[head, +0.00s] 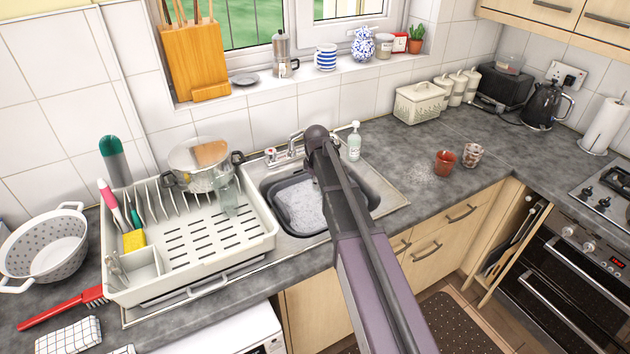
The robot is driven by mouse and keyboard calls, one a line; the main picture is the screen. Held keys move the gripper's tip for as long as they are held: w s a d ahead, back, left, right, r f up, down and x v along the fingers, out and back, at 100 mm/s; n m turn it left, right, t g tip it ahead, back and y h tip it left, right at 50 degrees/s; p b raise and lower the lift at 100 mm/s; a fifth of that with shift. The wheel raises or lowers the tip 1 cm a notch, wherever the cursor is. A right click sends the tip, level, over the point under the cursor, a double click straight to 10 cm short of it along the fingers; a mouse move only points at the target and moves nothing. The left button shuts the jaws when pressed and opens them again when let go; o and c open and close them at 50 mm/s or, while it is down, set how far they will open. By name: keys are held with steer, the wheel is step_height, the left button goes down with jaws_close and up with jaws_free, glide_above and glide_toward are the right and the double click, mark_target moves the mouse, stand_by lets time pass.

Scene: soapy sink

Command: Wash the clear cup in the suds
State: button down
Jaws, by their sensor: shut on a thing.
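The sink holds a dark grey basin (279,219) with white suds (302,207) on its water. My arm reaches over the sink from the bottom of the head view and covers the right part of the basin. My gripper is hidden behind the arm, so its fingers and anything in them do not show. A clear glass vessel (226,198) stands at the back right of the white dish rack (205,279). I cannot tell whether it is the clear cup. No other clear cup shows.
A chrome tap (290,147) and a soap bottle (354,142) stand behind the sink. A pot (188,182) sits at the back of the rack. A terracotta cup (445,164) and a patterned cup (472,155) stand on the right counter. The counter just right of the sink is mostly clear.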

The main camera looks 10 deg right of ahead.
steer(key=shift+w+d, duration=0.1)
steer(key=shift+w, duration=0.9)
steer(key=shift+f, duration=0.1)
step_height(320, 180, down, 20)
steer(key=b, duration=2)
steer(key=shift+f, duration=0.15)
steer(key=shift+w+d, duration=0.25)
steer(key=shift+d, duration=0.6)
steer(key=shift+w+d, duration=0.25)
steer(key=shift+d, duration=0.6)
steer(key=shift+a, duration=0.1)
steer(key=shift+s+a, duration=0.3)
steer(key=shift+a, duration=0.5)
steer(key=shift+s+a, duration=0.25)
steer(key=shift+a, duration=0.55)
